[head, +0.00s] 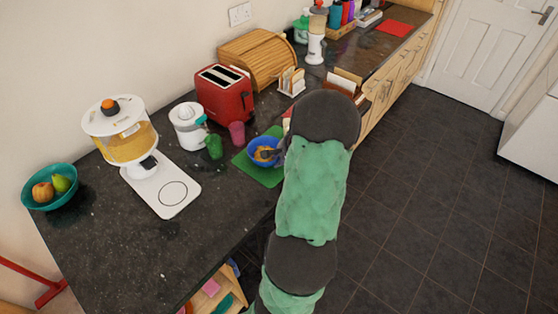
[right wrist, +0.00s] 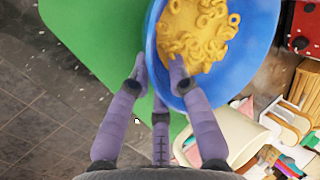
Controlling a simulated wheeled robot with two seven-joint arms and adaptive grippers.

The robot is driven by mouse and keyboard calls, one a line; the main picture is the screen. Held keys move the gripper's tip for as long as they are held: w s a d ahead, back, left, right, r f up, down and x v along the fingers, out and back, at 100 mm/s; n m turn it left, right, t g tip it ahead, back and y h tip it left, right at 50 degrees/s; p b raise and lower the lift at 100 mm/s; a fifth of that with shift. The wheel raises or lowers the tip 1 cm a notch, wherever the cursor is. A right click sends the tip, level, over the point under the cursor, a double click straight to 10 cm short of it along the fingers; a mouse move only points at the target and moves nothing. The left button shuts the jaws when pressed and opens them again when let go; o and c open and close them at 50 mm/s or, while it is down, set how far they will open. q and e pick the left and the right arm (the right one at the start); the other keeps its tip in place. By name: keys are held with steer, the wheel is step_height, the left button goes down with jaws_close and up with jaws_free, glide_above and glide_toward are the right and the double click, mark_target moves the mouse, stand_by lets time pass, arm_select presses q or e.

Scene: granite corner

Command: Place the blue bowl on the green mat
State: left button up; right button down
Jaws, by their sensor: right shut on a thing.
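The blue bowl (head: 256,159) holds yellow rings of food and shows over the green mat (head: 240,165) on the dark counter. In the right wrist view the bowl (right wrist: 235,75) is large and tilted in the picture, with the mat (right wrist: 95,40) behind it on the left. My right gripper (right wrist: 158,78) is shut on the bowl's near rim, one finger outside and one inside. In the head view my right arm hides most of that gripper. I cannot tell whether the bowl touches the mat. My left gripper is out of view.
A green cup (head: 215,147) and a pink cup (head: 237,133) stand just left of the mat. A red toaster (head: 225,95) and a toast rack (head: 291,81) stand behind.

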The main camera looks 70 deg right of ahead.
steer(key=c, duration=1.2)
jaws_free()
steer(key=shift+f, duration=0.1)
steer(key=shift+o, duration=0.2)
steer(key=shift+r, duration=0.2)
steer(key=p+v, duration=0.2)
steer(key=v, duration=1)
